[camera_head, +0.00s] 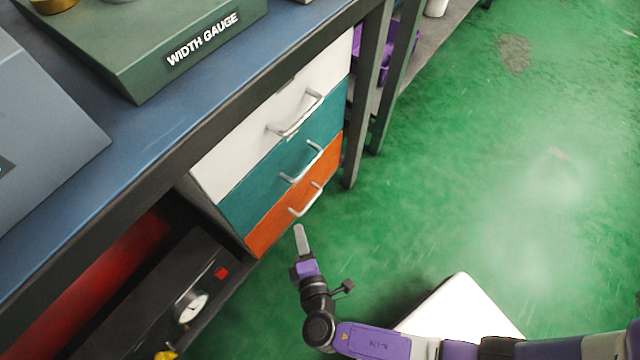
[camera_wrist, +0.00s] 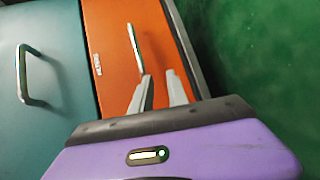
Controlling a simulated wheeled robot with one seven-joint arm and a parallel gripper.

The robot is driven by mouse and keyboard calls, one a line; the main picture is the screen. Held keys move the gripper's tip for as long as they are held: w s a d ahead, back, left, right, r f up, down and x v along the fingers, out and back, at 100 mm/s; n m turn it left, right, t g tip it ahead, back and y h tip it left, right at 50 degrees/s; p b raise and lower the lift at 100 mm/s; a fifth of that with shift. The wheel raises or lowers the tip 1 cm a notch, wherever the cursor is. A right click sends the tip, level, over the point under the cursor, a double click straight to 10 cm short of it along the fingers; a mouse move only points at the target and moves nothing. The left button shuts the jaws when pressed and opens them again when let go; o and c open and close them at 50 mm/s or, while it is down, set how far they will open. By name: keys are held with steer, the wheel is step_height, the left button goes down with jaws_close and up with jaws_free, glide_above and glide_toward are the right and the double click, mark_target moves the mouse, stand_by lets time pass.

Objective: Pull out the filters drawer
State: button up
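A drawer unit under the bench has three stacked fronts: a white drawer (camera_head: 250,125), a teal drawer (camera_head: 258,187) and an orange drawer (camera_head: 268,232) at the bottom. Each has a metal bar handle, and all look closed. The orange front (camera_wrist: 112,50) has a small label, too small to read, so I cannot tell which drawer is filters. My gripper (camera_head: 299,230) is just in front of the orange drawer, near its handle (camera_head: 306,200). In the wrist view its two fingers (camera_wrist: 159,76) are apart and empty, close to the near end of the orange handle (camera_wrist: 135,48).
The blue bench top (camera_head: 150,125) carries a green width gauge box (camera_head: 150,60). Dark bench legs (camera_head: 357,130) stand right of the drawers. A dark machine with a dial (camera_head: 190,306) is on the left below. Green floor (camera_head: 480,180) lies open to the right.

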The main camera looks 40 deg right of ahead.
mark_target(312, 201)
steer(key=shift+w+d+r+m+t+h+b, duration=0.2)
steer(key=shift+w+d+h+b, duration=0.2)
steer(key=shift+w+d, duration=0.8)
steer(key=shift+w+d+r+m+t+h+b, duration=0.1)
steer(key=shift+w+d+r+h+b, duration=0.25)
steer(key=shift+w+d, duration=0.85)
steer(key=shift+w+d+r+m+t+h+b, duration=0.1)
steer(key=shift+w+d+h+b, duration=0.55)
steer(key=shift+d, duration=0.9)
steer(key=shift+w, duration=0.1)
jaws_close()
